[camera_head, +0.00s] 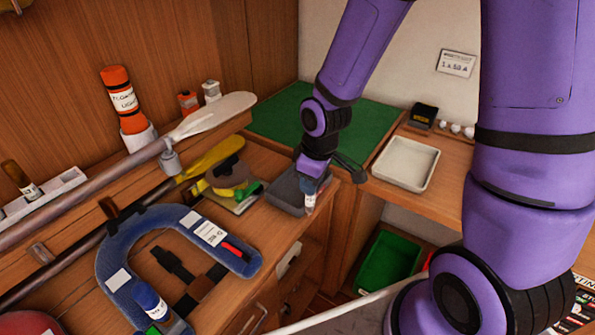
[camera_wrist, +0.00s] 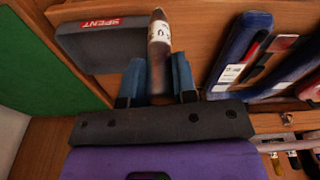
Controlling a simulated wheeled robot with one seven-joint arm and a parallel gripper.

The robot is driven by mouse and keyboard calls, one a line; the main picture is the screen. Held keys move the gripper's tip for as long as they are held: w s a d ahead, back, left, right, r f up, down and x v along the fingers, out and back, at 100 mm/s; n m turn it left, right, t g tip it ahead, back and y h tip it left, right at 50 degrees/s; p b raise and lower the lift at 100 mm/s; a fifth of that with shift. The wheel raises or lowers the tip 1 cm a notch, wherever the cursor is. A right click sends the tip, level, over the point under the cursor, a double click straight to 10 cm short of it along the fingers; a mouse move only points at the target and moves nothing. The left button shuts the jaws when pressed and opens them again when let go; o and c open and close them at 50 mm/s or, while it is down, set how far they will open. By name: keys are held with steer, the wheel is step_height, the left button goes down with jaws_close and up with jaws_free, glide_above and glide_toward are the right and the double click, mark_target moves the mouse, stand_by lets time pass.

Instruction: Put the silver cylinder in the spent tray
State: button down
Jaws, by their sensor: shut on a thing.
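The silver cylinder (camera_wrist: 158,42), with a white label and a brownish tip, is between the blue fingers of my gripper (camera_wrist: 158,66), which is shut on it. In the head view my gripper (camera_head: 311,186) holds the cylinder (camera_head: 311,202) at the right edge of the spent tray. The spent tray (camera_wrist: 95,50) is dark grey with a red SPENT label, and lies left of the cylinder in the wrist view. It also shows in the head view (camera_head: 283,196), partly hidden by my gripper. I cannot tell whether cylinder and tray touch.
A blue horseshoe-shaped pad (camera_head: 113,262) lies at the bench front, left of the tray. A yellow and green item (camera_head: 236,192) sits close behind it. A green mat (camera_head: 283,117) and a pale empty tray (camera_head: 405,164) lie further back. A green bin (camera_head: 387,264) stands below.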

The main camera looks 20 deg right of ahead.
steer(key=w+d+f, duration=0.1)
steer(key=w+f, duration=0.1)
steer(key=w, duration=0.5)
steer(key=w+d+f, duration=0.1)
steer(key=w+f, duration=0.2)
steer(key=w, duration=0.4)
steer(key=shift+w+d, duration=0.15)
steer(key=shift+d, duration=0.15)
steer(key=shift+f, duration=0.1)
steer(key=c, duration=0.9)
jaws_free()
